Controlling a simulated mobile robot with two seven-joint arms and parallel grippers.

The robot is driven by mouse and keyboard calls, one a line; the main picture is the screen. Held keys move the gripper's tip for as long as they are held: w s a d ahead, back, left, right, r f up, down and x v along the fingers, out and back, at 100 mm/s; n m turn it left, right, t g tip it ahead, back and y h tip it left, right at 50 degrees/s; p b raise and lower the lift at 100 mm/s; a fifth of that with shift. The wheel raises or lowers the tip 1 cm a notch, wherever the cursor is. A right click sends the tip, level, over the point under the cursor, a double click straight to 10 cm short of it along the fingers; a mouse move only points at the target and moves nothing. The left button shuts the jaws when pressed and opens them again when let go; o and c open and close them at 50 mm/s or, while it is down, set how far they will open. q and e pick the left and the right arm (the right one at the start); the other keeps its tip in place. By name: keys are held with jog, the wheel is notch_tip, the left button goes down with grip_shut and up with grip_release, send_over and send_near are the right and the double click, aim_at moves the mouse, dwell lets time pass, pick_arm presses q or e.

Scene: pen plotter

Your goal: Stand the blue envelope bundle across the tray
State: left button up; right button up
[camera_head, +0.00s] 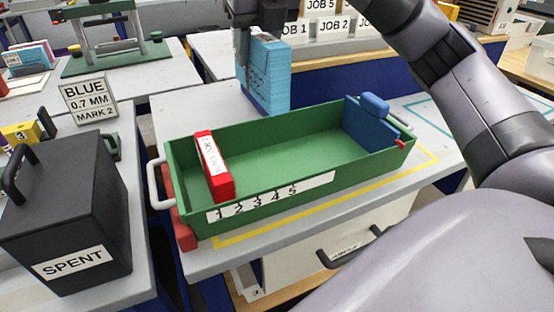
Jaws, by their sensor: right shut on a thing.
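The blue envelope bundle (268,78) is light blue and upright, just behind the far wall of the green tray. My right gripper (246,55) comes from above and is shut on the bundle's upper left part. I cannot tell if the bundle's lower edge touches the table. The green tray (300,188) lies on the grey table with labels 1 to 5 along its front wall. A red bundle (215,165) with a white label stands across the tray near 1. A dark blue plate with a knob (370,120) stands at the right end. My left gripper is out of view.
The tray has clear floor between the red bundle and the blue plate. A black box marked SPENT (70,205) stands at left, and a sign reading BLUE 0.7 MM MARK 2 (90,99) behind it. Job-labelled bins (330,28) stand at the back.

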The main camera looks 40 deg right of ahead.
aim_at(269, 108)
jog(key=shift+s+f+b, duration=0.1)
jog(key=shift+f+b, duration=1.15)
jog(key=shift+f, duration=8.55)
jog(key=shift+f, duration=0.1)
jog(key=o, duration=1.2)
jog(key=shift+c, duration=0.2)
jog(key=p+v, duration=0.1)
jog(key=v, duration=1.1)
jog(key=shift+s, duration=0.1)
